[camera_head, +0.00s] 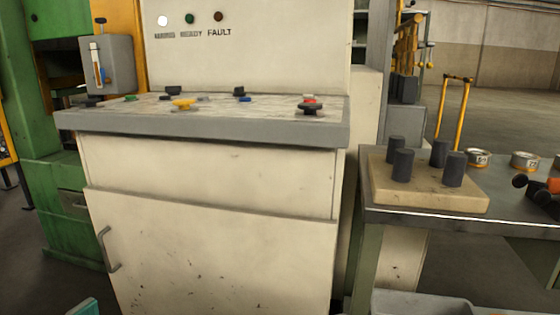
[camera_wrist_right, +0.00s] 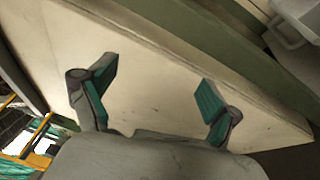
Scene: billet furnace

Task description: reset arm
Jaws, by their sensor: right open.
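My right gripper (camera_wrist_right: 155,92) shows in the right wrist view with its two teal-padded fingers spread wide apart and nothing between them. Beyond the fingers is a large cream surface, which looks like the cabinet. In the head view only a small teal piece (camera_head: 84,307) shows at the bottom left edge. It looks like a gripper fingertip, probably my left one, and the rest is out of frame. No held object is visible.
A cream control cabinet (camera_head: 205,235) with a button console (camera_head: 210,128) stands ahead. At right, a workbench (camera_head: 515,220) carries a tan block (camera_head: 430,193) with dark pegs and two tins. A grey bin (camera_head: 420,303) is below it. A green machine (camera_head: 60,190) stands at left.

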